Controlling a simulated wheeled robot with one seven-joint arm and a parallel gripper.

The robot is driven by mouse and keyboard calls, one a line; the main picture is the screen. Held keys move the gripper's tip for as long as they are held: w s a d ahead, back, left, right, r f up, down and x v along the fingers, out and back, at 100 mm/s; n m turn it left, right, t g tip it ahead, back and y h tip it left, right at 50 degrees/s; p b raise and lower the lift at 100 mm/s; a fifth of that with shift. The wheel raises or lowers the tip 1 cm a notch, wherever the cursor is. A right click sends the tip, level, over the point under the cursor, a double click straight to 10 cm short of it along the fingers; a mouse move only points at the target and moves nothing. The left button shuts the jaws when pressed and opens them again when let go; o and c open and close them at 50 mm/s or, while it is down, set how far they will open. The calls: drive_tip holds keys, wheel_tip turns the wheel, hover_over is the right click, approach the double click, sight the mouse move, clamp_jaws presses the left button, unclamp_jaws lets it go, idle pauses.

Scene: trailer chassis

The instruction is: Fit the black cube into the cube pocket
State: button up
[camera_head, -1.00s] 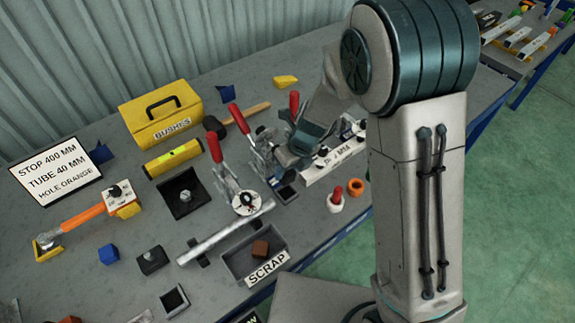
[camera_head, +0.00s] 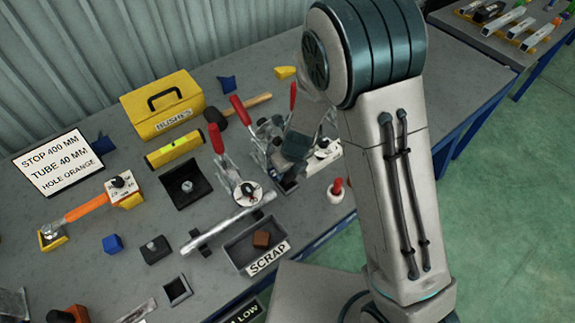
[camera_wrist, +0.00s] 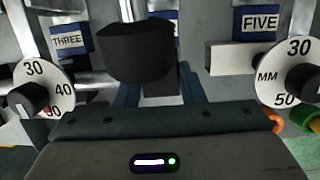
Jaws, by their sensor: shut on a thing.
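That piece is mostly hidden behind a black round pad on a metal rod (camera_wrist: 135,50). In the head view my gripper hides it, so I cannot tell whether it touches the pocket. Another open black square pocket (camera_head: 177,290) is at the front.
Red-handled clamps (camera_head: 216,138) stand close around my gripper. Dials and blue THREE (camera_wrist: 69,38) and FIVE (camera_wrist: 257,22) labels flank it. A black block with a knob (camera_head: 155,250), a blue cube (camera_head: 112,244) and the SCRAP tray (camera_head: 235,258) lie in front.

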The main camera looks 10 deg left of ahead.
sight(288, 177)
drive_tip(key=shift+b+x, duration=0.45)
drive_tip(key=shift+x, duration=0.45)
drive_tip(key=shift+s+d+p, duration=0.1)
drive_tip(key=shift+d+p, duration=0.05)
drive_tip(key=shift+p, duration=0.6)
idle(1.0)
drive_tip(key=shift+d+b+x, duration=0.2)
drive_tip(key=shift+b+x, duration=0.7)
drive_tip(key=shift+x, duration=0.25)
drive_tip(key=shift+s+r, duration=0.1)
drive_tip(key=shift+s, duration=0.05)
drive_tip(key=shift+r+p, duration=0.75)
drive_tip(key=shift+p, duration=0.25)
drive_tip(key=shift+p, duration=0.5)
idle(1.2)
drive_tip(key=shift+b+x, duration=0.8)
drive_tip(key=shift+x, duration=0.15)
drive_tip(key=o, duration=1.1)
drive_tip(key=shift+s+d, duration=0.15)
drive_tip(key=shift+d, duration=0.05)
